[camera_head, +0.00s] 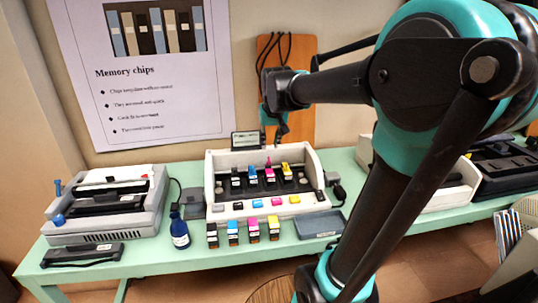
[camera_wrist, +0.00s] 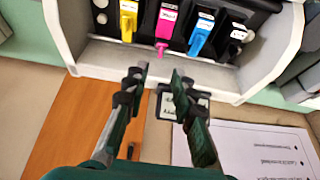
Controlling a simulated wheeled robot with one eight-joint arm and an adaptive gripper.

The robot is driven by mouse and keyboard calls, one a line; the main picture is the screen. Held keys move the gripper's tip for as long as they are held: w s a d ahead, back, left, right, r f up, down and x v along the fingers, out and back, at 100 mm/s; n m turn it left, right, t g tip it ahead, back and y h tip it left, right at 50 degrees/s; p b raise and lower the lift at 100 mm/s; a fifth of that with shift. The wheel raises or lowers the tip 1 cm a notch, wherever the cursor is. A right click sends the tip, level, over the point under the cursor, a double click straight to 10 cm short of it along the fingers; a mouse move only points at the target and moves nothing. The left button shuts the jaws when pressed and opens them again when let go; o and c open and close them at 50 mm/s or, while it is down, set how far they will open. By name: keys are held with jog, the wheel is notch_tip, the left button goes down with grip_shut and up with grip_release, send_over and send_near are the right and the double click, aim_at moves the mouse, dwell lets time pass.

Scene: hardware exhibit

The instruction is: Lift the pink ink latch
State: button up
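The white ink unit (camera_head: 218,165) stands on the green table and holds a row of cartridges: black, cyan, pink and yellow. The pink ink latch (camera_head: 268,163) sticks up at the pink cartridge (camera_head: 269,175). In the wrist view the pink latch (camera_wrist: 161,48) points toward my gripper (camera_wrist: 158,73), just beyond and between its fingertips. My gripper is open and empty, with a gap before the latch. In the head view my gripper (camera_head: 281,135) hangs above and behind the pink latch; its fingers are small and dark there.
The yellow latch (camera_wrist: 126,32) and cyan latch (camera_wrist: 197,42) flank the pink one closely. A small display (camera_head: 246,140) stands behind the unit. Loose cartridges (camera_head: 253,230), a blue bottle (camera_head: 179,231) and a grey tray (camera_head: 319,225) lie in front. A brown board (camera_head: 300,95) stands behind.

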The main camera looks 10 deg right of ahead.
aim_at(268, 161)
jog(key=x, duration=0.7)
jog(key=shift+f, duration=0.1)
grip_shut()
